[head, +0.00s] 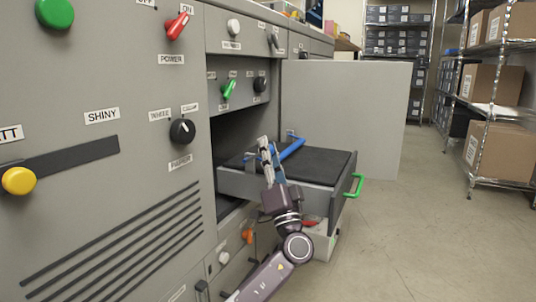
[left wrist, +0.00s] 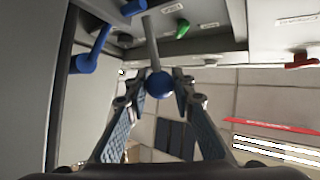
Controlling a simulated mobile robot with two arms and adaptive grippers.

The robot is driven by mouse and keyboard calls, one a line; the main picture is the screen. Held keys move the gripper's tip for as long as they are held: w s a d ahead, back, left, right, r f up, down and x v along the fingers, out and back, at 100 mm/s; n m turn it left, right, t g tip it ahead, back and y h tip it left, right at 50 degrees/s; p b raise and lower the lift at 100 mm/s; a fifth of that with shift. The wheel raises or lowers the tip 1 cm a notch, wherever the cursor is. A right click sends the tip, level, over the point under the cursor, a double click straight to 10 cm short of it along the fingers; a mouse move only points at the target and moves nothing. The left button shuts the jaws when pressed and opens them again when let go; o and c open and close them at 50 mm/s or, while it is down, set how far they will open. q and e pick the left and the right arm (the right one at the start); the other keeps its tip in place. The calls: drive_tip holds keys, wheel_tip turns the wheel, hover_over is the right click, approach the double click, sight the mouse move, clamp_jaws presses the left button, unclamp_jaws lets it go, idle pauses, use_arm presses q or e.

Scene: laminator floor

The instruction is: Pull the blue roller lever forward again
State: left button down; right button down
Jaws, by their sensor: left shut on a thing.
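The blue roller lever ends in a round blue knob (left wrist: 159,85) on a grey rod (left wrist: 152,42), seen in the left wrist view. My left gripper (head: 268,150) is shut on this knob, with one finger on each side; it also shows in the left wrist view (left wrist: 158,82). In the head view the gripper stands over the open drawer (head: 265,185) and mostly hides the knob. A blue bar (head: 292,150) lies just right of the fingertips; a blue bar (left wrist: 100,42) also shows at the left of the wrist view. My right gripper is not in view.
The drawer has a black top and a green handle (head: 354,186). An open grey door panel (head: 365,120) stands behind it. The machine front (head: 110,190) with knobs and switches fills the left. Shelves with boxes (head: 490,90) stand right. The floor (head: 420,230) is clear.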

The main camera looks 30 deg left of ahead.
use_arm(q)
drive_tip(key=shift+d, duration=0.1)
drive_tip(key=c, duration=1.6)
unclamp_jaws()
drive_tip(key=shift+f, duration=0.1)
drive_tip(key=v, duration=1.2)
